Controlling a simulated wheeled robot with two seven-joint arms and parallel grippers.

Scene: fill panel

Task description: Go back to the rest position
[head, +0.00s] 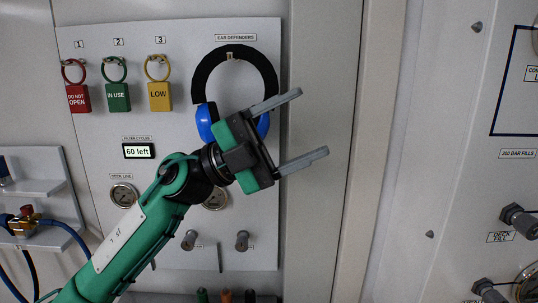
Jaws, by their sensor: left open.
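My left gripper (302,129) is in the head view, at the end of my green arm that comes in from the lower left. Its two grey fingers are spread apart and point to the right, with nothing between them. It is in front of the right edge of a light grey panel (180,215) and covers part of the blue and black ear defenders (234,52). Whether it touches the panel or the ear defenders I cannot tell. My right gripper is not in view.
Red (78,98), green (117,97) and yellow (159,96) tags hang on the panel's hooks. Gauges (124,194) sit below, one partly hidden by my arm. A shelf (40,190) with a brass fitting and blue hose is at left. Black knobs (518,217) stick out at right.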

